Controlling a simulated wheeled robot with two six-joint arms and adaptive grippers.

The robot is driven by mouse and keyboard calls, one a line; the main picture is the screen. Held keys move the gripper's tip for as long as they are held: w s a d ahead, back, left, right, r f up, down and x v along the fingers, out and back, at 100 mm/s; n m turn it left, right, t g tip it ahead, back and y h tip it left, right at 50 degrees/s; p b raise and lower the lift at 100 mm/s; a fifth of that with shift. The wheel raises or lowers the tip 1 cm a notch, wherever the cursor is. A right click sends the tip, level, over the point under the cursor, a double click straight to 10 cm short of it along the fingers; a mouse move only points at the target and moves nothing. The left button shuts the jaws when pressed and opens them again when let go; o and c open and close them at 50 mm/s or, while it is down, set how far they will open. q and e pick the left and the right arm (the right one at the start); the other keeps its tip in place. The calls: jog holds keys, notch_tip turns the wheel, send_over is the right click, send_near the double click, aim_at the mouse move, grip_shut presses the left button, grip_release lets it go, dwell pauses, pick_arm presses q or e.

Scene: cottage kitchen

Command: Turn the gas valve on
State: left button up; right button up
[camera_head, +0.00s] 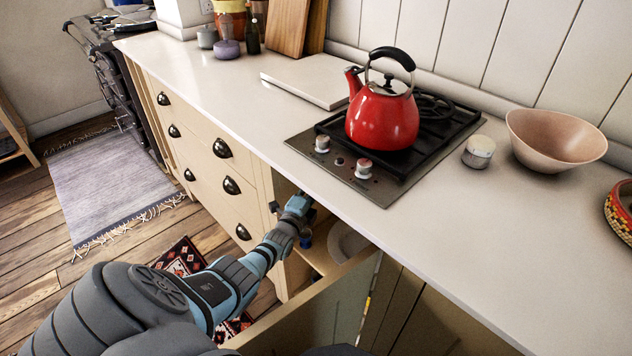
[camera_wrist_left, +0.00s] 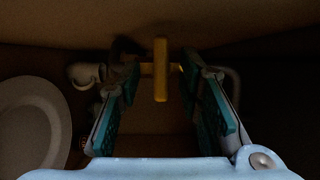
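The gas valve's yellow handle (camera_wrist_left: 160,82) shows in the left wrist view as an upright bar, with a short yellow crosspiece behind it. My left gripper (camera_wrist_left: 160,66) is open, with one teal-padded finger on each side of the handle. Dark gaps show between the fingers and the bar, and I see no contact. In the head view my left arm reaches into the open cabinet (camera_head: 318,258) under the counter, and the fingers and valve are hidden there. My right gripper is in neither view.
A white plate (camera_wrist_left: 32,128) and a white cup (camera_wrist_left: 86,74) are left of the gripper inside the dark cabinet. The cabinet door (camera_head: 310,312) stands open beside my arm. A red kettle (camera_head: 382,118) sits on the gas hob (camera_head: 335,172) above, on the counter (camera_head: 215,100).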

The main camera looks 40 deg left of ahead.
pick_arm(q)
jog(key=shift+w, duration=0.15)
grip_shut()
